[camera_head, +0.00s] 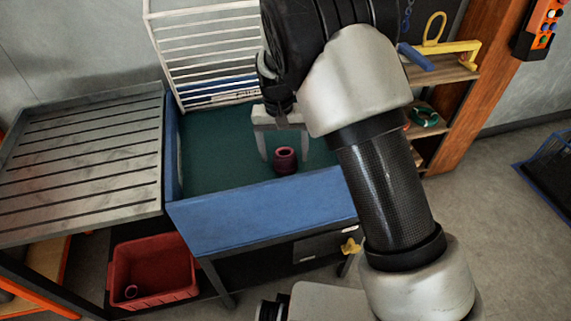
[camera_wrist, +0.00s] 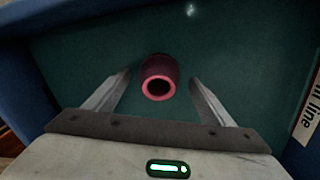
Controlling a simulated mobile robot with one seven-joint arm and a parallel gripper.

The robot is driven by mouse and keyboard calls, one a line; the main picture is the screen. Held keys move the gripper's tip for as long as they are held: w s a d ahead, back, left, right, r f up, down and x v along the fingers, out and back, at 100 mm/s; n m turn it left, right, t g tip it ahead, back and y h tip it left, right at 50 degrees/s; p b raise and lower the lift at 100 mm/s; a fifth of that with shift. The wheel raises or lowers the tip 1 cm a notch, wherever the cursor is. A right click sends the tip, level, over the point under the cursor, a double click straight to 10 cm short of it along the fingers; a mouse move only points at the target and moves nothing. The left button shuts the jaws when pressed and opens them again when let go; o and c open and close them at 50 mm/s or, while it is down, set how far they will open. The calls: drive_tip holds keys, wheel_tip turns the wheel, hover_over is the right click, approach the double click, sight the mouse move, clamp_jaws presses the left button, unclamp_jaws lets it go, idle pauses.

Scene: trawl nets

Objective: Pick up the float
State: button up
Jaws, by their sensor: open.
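The float (camera_head: 286,160) is a small dark red, tube-like piece with a hole through it. It sits on the dark green floor of the blue-walled bin (camera_head: 262,212). In the wrist view the float (camera_wrist: 160,78) shows its pinkish open end, between and just beyond my fingertips. My gripper (camera_head: 287,161) is over the bin, pointing down, with its fingers spread on either side of the float. In the wrist view my gripper (camera_wrist: 160,77) is open, and no contact with the float shows. My arm covers the right part of the bin.
A slatted grey table (camera_head: 85,150) adjoins the bin's left side. A white wire rack (camera_head: 205,50) rises behind it. A red crate (camera_head: 155,272) with a ring-like piece stands below left. Wooden shelves (camera_head: 440,72) stand at right. The bin floor around the float is clear.

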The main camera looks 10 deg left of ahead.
wheel_tip(320, 180, down, 4)
drive_tip(key=shift+d+f+b, duration=0.1)
drive_tip(key=shift+d+b, duration=0.05)
drive_tip(key=shift+b, duration=0.2)
drive_tip(key=c, duration=1.1)
